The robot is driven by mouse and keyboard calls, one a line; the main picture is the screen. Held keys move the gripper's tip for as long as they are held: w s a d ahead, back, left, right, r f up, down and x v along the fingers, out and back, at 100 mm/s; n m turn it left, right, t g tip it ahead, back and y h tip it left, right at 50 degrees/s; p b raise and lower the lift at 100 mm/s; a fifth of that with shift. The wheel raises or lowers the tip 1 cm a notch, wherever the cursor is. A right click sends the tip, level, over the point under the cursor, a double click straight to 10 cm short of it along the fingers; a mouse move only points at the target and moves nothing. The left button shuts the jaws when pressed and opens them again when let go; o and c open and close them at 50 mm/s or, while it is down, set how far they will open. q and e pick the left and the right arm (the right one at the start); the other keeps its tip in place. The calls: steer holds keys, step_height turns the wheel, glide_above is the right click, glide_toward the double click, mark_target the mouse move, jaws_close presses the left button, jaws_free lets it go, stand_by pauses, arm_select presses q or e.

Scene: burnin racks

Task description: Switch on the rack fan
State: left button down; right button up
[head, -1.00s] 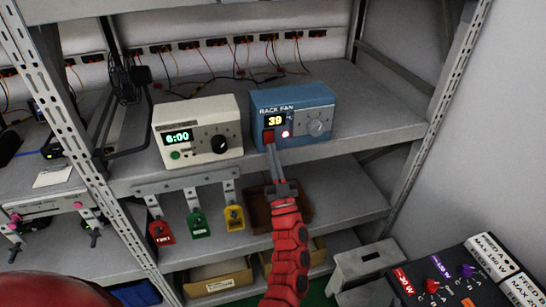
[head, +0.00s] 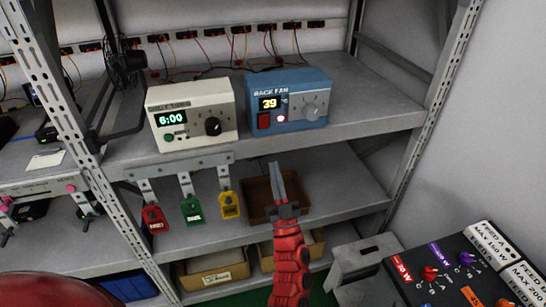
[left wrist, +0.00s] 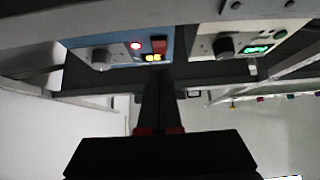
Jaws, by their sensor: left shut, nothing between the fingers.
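The blue rack fan box (head: 300,88) stands on the upper shelf, its display reading 39. Its red switch (head: 264,121) is at the lower left of the front, with a small lit reddish lamp (head: 281,118) and a grey dial (head: 310,111) to the right. In the left wrist view the box appears upside down, with the red switch (left wrist: 158,45) and lit lamp (left wrist: 136,45). My left gripper (head: 274,168) is shut and empty, below the shelf edge and apart from the switch; its shut fingers (left wrist: 158,75) also show there. My right gripper is not in view.
A cream shelf timer (head: 190,95) reading 6:00 stands left of the fan box. Red, green (head: 191,209) and yellow tags hang below the shelf edge. A brown tray (head: 262,212) is on the lower shelf. A dark control panel (head: 450,275) stands at lower right.

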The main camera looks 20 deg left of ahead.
arm_select(q)
steer(key=v, duration=0.4)
steer(key=shift+w+a+f+b, duration=0.2)
steer(key=shift+w+f+b, duration=0.1)
steer(key=shift+b, duration=0.05)
